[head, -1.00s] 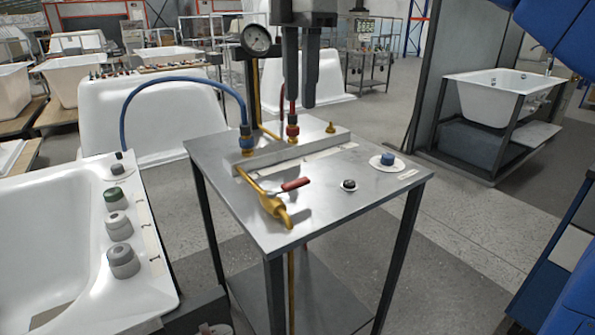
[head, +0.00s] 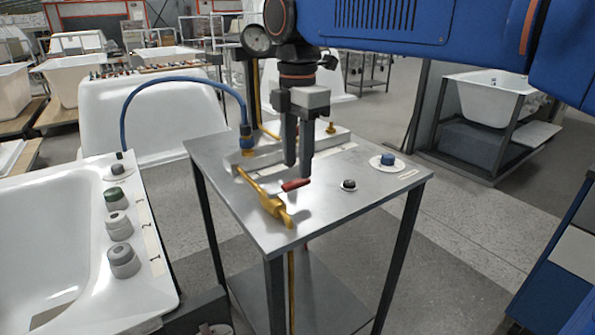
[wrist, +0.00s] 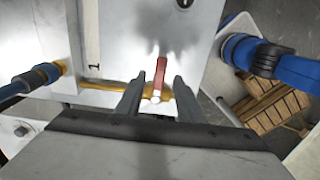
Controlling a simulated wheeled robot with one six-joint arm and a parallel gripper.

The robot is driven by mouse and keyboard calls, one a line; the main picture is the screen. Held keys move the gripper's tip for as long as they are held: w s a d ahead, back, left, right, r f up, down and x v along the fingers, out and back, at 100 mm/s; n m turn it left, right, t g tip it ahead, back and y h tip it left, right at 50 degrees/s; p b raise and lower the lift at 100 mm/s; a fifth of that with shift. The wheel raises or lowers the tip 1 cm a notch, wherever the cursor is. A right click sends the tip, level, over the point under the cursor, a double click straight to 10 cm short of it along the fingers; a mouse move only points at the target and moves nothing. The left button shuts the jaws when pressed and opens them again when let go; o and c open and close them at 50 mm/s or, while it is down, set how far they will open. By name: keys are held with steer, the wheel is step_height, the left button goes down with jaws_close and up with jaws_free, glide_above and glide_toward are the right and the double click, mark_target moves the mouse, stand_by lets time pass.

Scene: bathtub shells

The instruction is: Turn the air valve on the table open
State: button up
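The air valve is a yellow pipe fitting (head: 273,206) on the metal table (head: 345,205), with a short red handle (head: 297,184). In the head view the handle points to the right from the yellow body. My gripper (head: 298,170) hangs over the table, pointing down, its fingertips close to the red handle. In the wrist view the red handle (wrist: 161,72) lies between the two fingers of my gripper (wrist: 157,92). The fingers stand apart with a gap on each side of the handle. The fingers hide part of the manifold behind them.
A blue hose (head: 185,80) arches from the manifold (head: 290,146) at the table's back. A pressure gauge (head: 256,38) stands behind it. A white tub (head: 60,240) stands at left.

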mark_target(298, 181)
steer(key=shift+f, duration=1.65)
jaws_close()
